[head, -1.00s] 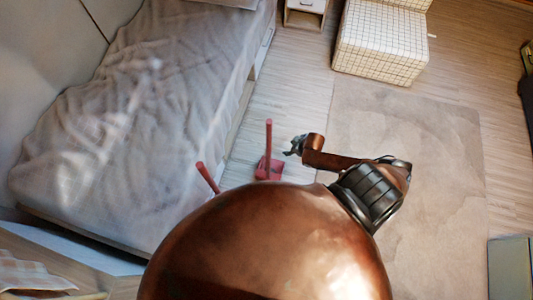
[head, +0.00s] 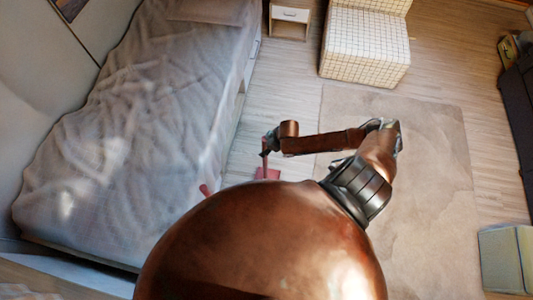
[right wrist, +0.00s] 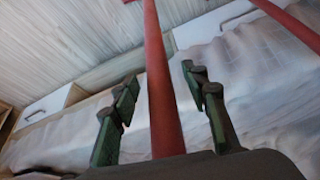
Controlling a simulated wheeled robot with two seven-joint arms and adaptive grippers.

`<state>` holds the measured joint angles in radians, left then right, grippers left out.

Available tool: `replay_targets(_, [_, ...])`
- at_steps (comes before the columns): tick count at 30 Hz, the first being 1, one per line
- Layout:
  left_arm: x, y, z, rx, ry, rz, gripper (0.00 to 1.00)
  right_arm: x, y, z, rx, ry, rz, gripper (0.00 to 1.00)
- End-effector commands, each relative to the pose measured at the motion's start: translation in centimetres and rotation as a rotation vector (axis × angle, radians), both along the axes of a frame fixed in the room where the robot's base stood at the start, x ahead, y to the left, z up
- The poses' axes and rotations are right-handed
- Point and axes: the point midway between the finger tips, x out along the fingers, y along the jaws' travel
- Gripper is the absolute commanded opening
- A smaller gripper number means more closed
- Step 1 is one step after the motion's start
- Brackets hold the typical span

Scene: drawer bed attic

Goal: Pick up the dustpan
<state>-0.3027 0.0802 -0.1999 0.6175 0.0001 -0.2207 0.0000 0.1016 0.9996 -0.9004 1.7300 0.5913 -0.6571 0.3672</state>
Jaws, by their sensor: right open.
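The red dustpan (head: 267,174) stands on the wood floor beside the bed, with its long handle upright. My right gripper (head: 268,143) is at the handle's upper part in the head view and hides some of it. In the right wrist view, the red handle (right wrist: 160,110) runs between the two open dark fingers of my right gripper (right wrist: 159,78). The fingers stand on either side of it, not closed on it. My left gripper is not in view.
A second red stick (head: 204,190) stands nearer the bed (head: 130,130); it also shows in the right wrist view (right wrist: 288,24). A checkered chair (head: 365,50) and a small nightstand (head: 290,18) stand at the back. The rug (head: 440,180) is clear on the right.

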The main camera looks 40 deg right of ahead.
Motion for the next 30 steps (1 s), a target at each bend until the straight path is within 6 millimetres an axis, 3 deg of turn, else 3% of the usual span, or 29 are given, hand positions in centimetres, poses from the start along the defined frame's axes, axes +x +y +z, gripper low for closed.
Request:
replay_targets(4, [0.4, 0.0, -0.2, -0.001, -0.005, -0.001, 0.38, 0.5, 0.1, -1.6, -0.001, 0.001, -0.004, 0.42])
replay_targets(12, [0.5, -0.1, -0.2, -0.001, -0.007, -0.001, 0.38, 0.5, 0.0, -1.8, -0.001, 0.001, -0.004, 0.42])
replay_targets(30, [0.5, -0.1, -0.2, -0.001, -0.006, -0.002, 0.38, 0.5, 0.0, -1.8, -0.001, 0.001, -0.006, 0.01])
